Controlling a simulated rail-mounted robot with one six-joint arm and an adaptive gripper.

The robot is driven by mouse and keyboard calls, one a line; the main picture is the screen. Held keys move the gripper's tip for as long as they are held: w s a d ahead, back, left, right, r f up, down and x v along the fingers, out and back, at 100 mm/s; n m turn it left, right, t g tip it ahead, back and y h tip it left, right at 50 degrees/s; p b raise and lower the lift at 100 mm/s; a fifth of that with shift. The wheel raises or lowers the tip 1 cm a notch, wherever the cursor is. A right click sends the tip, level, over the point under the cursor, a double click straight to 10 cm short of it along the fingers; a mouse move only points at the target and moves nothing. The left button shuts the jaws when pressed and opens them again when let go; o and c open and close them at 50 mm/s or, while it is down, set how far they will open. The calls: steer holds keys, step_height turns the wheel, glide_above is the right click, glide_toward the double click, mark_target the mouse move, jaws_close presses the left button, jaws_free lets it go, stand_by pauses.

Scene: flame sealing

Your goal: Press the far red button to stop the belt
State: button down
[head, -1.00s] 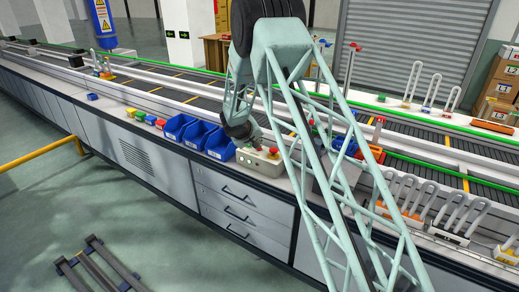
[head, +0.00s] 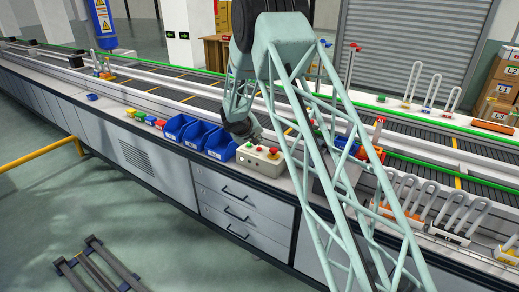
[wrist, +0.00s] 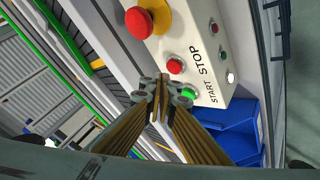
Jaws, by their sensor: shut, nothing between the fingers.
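A beige control box (head: 260,161) stands on the bench edge, right of the blue bins; it also shows in the wrist view (wrist: 200,18). On it in the wrist view are a large red mushroom button (wrist: 138,22) on a yellow base, a small red button (wrist: 176,66) beside the word STOP, and a green button (wrist: 189,92) beside START. The green button is nearest the bins and the mushroom button is farthest. My gripper (wrist: 160,92) is shut and empty, its tips appearing close to the green and small red buttons. Contact cannot be told.
Blue bins (head: 197,136) stand left of the box. The conveyor belt (head: 205,97) runs behind it, with white rails and green edging. Racks with white loops (head: 460,217) stand on the bench to the right. Small coloured blocks (head: 149,120) lie left of the bins.

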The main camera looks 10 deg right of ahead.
mark_target(258, 148)
steer(key=shift+r, duration=0.15)
stand_by(0.3)
steer(key=shift+r, duration=2.95)
